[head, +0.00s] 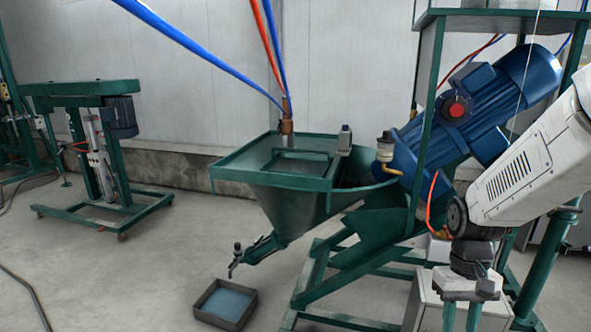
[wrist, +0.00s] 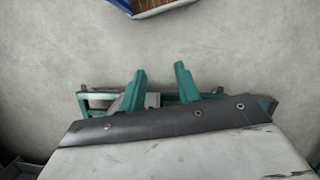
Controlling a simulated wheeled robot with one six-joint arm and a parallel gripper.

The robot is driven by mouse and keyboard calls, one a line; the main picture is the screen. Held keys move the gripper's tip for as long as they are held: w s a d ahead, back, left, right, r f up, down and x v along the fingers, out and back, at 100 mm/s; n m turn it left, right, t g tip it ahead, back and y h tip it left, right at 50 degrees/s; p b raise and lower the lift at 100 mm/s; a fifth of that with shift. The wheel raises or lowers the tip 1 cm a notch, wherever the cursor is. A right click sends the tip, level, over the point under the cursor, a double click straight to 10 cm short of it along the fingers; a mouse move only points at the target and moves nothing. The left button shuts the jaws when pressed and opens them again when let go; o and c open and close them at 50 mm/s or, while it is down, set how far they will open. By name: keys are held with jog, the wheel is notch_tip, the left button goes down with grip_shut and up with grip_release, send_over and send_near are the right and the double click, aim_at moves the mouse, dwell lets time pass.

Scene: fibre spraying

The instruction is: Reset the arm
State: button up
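My gripper (head: 462,325) hangs from the white arm at the right of the head view, with its fingers pointing down. In the wrist view my gripper (wrist: 160,75) shows two green fingers spread apart with bare grey floor beyond them. It is open and nothing shows between the fingers. In the head view it hangs in front of the light grey cabinet (head: 423,302) beside the green machine frame; whether they touch cannot be told.
A green hopper (head: 290,205) with a blue motor (head: 485,100) stands left of and behind my arm. A tray (head: 226,304) lies on the floor below the hopper's spout. A green wheeled stand (head: 100,205) is at the left. Open floor lies between stand and hopper.

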jog(key=s+a+r+t, duration=0.2)
jog(key=s+r, duration=0.5)
jog(key=s+a+r+t, duration=0.2)
jog(key=s+a+r, duration=0.1)
jog(key=s+r, duration=0.5)
jog(key=shift+r+n, duration=0.25)
jog(key=shift+n, duration=0.05)
jog(key=shift+s, duration=0.1)
